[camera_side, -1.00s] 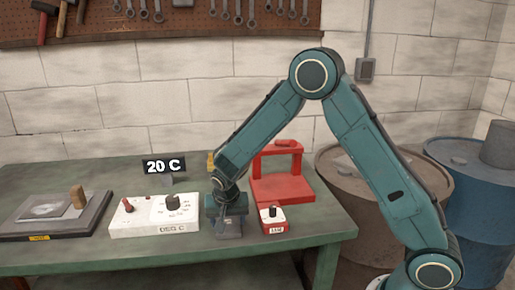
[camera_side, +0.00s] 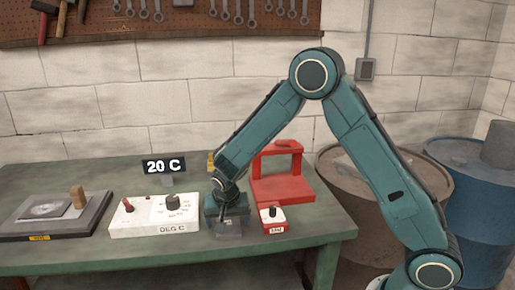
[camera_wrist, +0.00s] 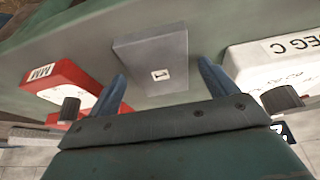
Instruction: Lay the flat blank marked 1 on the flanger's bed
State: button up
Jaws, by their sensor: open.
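The flat blank marked 1 (camera_wrist: 152,60) is a grey plate lying on the green bench. It also shows under my gripper in the side view (camera_side: 229,232), partly hidden. My gripper (camera_wrist: 161,72) is open, with one finger on each side of the blank's near part. It points down close above the blank in the side view (camera_side: 228,212); I cannot tell whether the fingers touch it. A red machine with an upright frame (camera_side: 283,188), apparently the flanger, stands behind and to the right. Its flat red bed looks empty.
A red box with a black knob (camera_side: 272,220) stands just right of the blank. A white DEG C box (camera_side: 153,217) stands just left. A dark hot plate (camera_side: 87,222) at far left carries a grey sheet and a brown block. A 20 C display (camera_side: 164,166) stands behind.

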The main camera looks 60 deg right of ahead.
jog(key=v, duration=1.3)
jog(key=shift+r, duration=0.25)
jog(key=s+d+r+n+t+y, duration=0.1)
jog(key=s+d+r+n+y, duration=0.2)
jog(key=s+r, duration=0.8)
jog(key=s+n+t, duration=0.1)
jog(key=s+n, duration=0.5)
jog(key=s, duration=0.8)
jog(key=shift+s+a+f, duration=0.3)
jog(key=shift+s+a, duration=0.05)
jog(key=shift+o, duration=0.4)
jog(key=shift+s+f, duration=0.1)
jog(key=shift+s, duration=0.3)
jog(key=shift+w, duration=0.1)
